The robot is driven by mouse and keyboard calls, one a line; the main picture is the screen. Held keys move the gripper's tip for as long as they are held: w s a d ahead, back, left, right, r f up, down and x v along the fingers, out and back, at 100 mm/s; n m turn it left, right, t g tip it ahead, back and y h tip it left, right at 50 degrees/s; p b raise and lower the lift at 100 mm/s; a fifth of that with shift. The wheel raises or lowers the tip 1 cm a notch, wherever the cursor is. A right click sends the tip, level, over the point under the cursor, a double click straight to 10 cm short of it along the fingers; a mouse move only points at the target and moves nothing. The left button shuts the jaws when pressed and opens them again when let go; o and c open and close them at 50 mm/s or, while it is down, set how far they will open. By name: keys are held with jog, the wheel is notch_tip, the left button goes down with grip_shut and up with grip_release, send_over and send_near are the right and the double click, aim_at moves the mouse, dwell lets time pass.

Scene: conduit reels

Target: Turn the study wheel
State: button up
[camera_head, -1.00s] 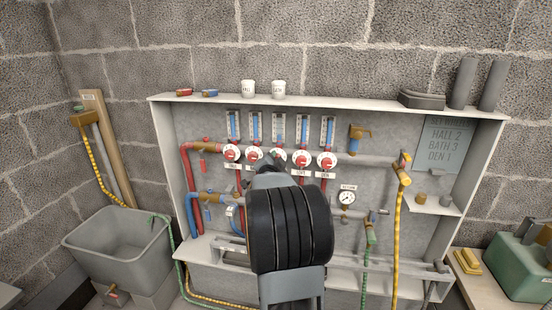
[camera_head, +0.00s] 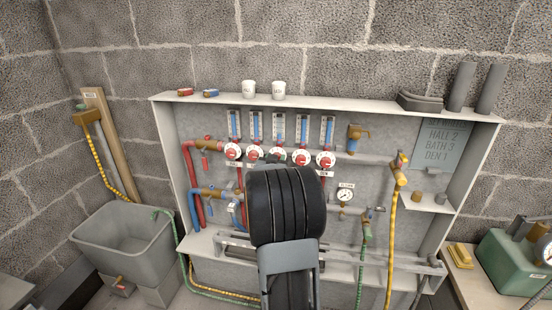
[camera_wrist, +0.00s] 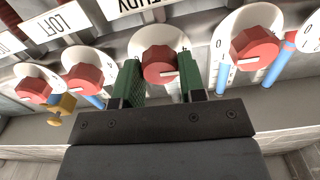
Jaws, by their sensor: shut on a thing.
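The study wheel (camera_wrist: 162,62) is a red knob on a white dial, the middle one in a row of several like it. In the wrist view a partly cut-off label (camera_wrist: 145,5) reading "UDY" sits by it. My gripper (camera_wrist: 160,82) has one green finger on each side of this knob and is shut on it. A white mark shows on the knob's lower edge in that view. In the head view my black wrist hides most of the study wheel and its label.
Red neighbour knobs stand close on both sides, one (camera_wrist: 255,48) right and one (camera_wrist: 85,75) left in the wrist view. Blue gauges (camera_head: 278,127) stand above the row. A shelf (camera_head: 350,106) holds two white cups. A pressure gauge (camera_head: 345,195) and yellow hose (camera_head: 390,240) are right.

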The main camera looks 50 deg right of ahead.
jog(key=shift+n, duration=0.4)
jog(key=o, duration=0.9)
jog(key=p+v, duration=0.2)
jog(key=v, duration=1.1)
jog(key=shift+s+a, duration=0.15)
jog(key=shift+a, duration=0.25)
